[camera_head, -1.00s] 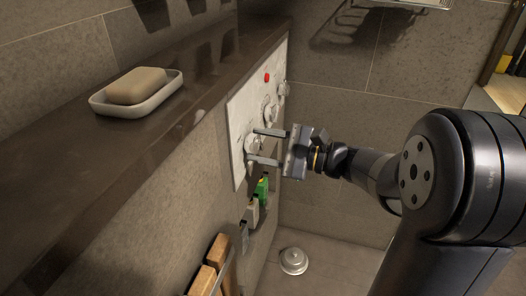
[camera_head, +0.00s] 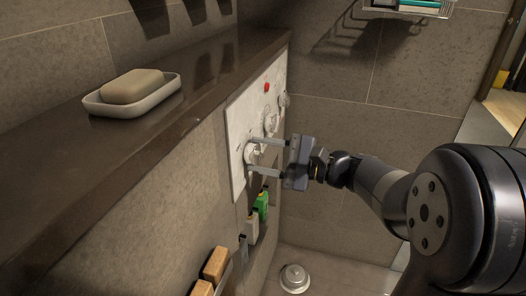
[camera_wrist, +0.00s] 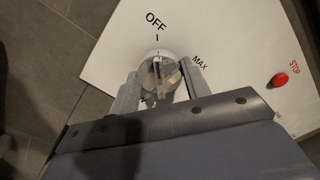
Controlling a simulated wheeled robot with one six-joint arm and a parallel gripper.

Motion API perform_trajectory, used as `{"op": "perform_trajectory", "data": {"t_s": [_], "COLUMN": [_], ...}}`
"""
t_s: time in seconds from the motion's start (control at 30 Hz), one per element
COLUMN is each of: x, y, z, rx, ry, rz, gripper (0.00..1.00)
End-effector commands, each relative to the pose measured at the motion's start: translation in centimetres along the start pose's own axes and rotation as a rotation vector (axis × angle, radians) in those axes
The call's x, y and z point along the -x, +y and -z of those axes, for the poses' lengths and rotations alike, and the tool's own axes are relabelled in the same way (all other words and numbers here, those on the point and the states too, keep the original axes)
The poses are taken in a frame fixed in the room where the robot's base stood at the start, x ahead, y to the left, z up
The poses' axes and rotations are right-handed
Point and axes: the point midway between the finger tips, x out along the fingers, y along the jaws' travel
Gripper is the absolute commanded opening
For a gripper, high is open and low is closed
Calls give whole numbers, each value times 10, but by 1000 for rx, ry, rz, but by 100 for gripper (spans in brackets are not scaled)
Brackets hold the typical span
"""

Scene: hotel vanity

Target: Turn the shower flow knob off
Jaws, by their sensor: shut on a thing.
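The shower flow knob (camera_wrist: 158,72) is a round, pale metallic knob on a white panel (camera_wrist: 235,45), between the fingers of my gripper (camera_wrist: 160,85) in the wrist view. OFF is printed above it with a short tick, and MAX stands to its right. The knob's raised bar points roughly toward the OFF tick. In the head view the knob (camera_head: 252,152) is the nearest one on the panel (camera_head: 236,125). My gripper (camera_head: 251,156) reaches it from the right and is shut on it, one finger on each side. The lower part of the knob is dim in the wrist view.
A red STOP button (camera_wrist: 280,80) and other knobs (camera_head: 271,123) sit on the same panel. A soap dish (camera_head: 130,103) with soap stands on the dark ledge (camera_head: 190,90). Small bottles (camera_head: 261,205) and wooden blocks (camera_head: 215,264) are below the panel.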

Motion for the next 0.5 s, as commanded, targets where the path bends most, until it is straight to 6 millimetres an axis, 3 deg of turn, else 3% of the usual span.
{"op": "perform_trajectory", "data": {"t_s": [0.3,0.5], "x": [0,0], "y": [-2,-1], "z": [0,0], "rx": [3,1], "ry": [2,1], "rz": [4,3], "gripper": [66,66]}}
